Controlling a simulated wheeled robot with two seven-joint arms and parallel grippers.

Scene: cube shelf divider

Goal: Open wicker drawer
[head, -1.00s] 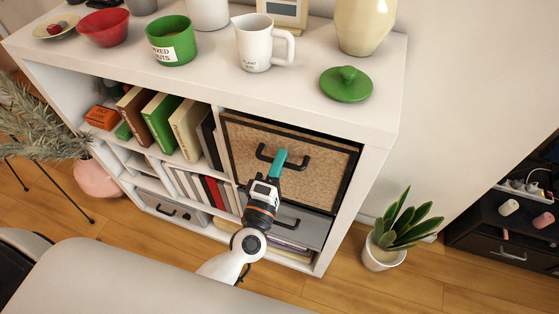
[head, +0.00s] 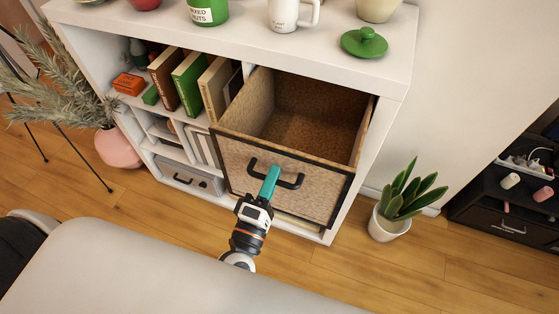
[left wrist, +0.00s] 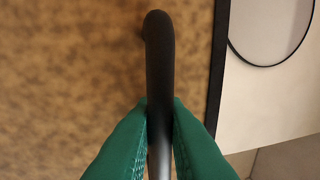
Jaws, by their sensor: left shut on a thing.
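The wicker drawer (head: 240,165) is a tan woven box with a dark frame in the upper right cube of the white shelf (head: 330,55). It stands pulled well out, and its empty-looking inside shows from above. A black bar handle (head: 291,184) is on its front. My left gripper (head: 270,180) is shut on this handle. In the left wrist view the green fingertips (left wrist: 160,125) press on both sides of the black handle (left wrist: 159,60), with the woven front (left wrist: 70,60) behind. My right gripper is not in view.
Books (head: 190,80) stand left of the drawer. A green lid (head: 364,43), a white mug (head: 290,12) and a green pot (head: 207,10) stand on the shelf top. A potted plant (head: 385,226) is on the floor at the right. Wooden floor in front is clear.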

